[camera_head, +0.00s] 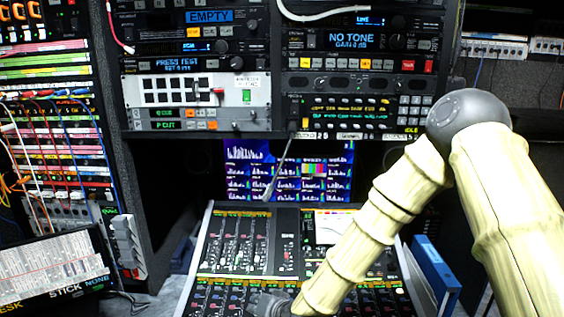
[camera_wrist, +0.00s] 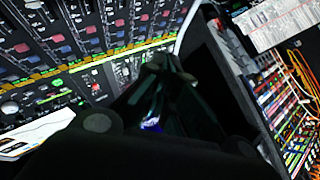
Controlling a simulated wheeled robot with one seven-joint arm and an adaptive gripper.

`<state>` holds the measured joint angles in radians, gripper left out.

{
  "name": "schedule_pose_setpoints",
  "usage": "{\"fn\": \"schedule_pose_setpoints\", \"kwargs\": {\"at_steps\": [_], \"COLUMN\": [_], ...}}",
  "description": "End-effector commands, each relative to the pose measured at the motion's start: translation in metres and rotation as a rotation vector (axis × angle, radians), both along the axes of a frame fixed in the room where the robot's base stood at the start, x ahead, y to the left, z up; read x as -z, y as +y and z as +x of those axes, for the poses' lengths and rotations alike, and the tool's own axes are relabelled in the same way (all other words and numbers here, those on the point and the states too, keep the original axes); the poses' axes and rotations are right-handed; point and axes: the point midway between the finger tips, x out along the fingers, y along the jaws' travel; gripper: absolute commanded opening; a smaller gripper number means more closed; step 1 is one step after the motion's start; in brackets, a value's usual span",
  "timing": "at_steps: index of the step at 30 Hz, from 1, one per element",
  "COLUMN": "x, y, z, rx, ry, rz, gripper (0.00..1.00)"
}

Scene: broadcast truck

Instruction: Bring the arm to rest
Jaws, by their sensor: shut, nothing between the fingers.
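My arm reaches in from the right of the head view in pale, ribbed sleeves and bends at a dark round joint. It slopes down and left across the mixing console (camera_head: 238,262). My gripper (camera_head: 266,304) shows only as a dark shape at the bottom edge, over the console's lower part. In the wrist view my gripper (camera_wrist: 157,64) is dark, with its fingers together and nothing seen between them. Rows of console knobs (camera_wrist: 95,35) lie beyond it. Whether the gripper touches the console cannot be told.
Racks of equipment (camera_head: 190,60) stand above and behind the console. A screen (camera_head: 250,170) sits below them. A patch bay (camera_head: 55,140) with loose cables is at left, above a labelled panel (camera_head: 55,268). A blue binder (camera_head: 436,270) stands right of the console, near my arm.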

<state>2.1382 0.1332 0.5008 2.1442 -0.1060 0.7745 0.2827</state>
Motion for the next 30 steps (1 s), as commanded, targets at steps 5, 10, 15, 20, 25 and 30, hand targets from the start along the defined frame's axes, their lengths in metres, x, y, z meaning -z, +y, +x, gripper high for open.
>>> {"fn": "schedule_pose_setpoints", "kwargs": {"at_steps": [5,10,15,20,25,30], "x": [0.080,0.144,0.195,0.232,0.252,0.261], "y": [-0.047,-0.094,-0.145,-0.194,-0.239,-0.272], "z": [-0.053,-0.112,-0.178,-0.247,-0.309,-0.357], "rx": [-0.014,-0.031,-0.056,-0.086,-0.117,-0.143], "ry": [0.120,0.236,0.357,0.475,0.584,0.666], "rz": [-0.120,-0.232,-0.344,-0.448,-0.538,-0.605], "gripper": [0.00,0.00,0.00,0.00,0.00,0.00]}}
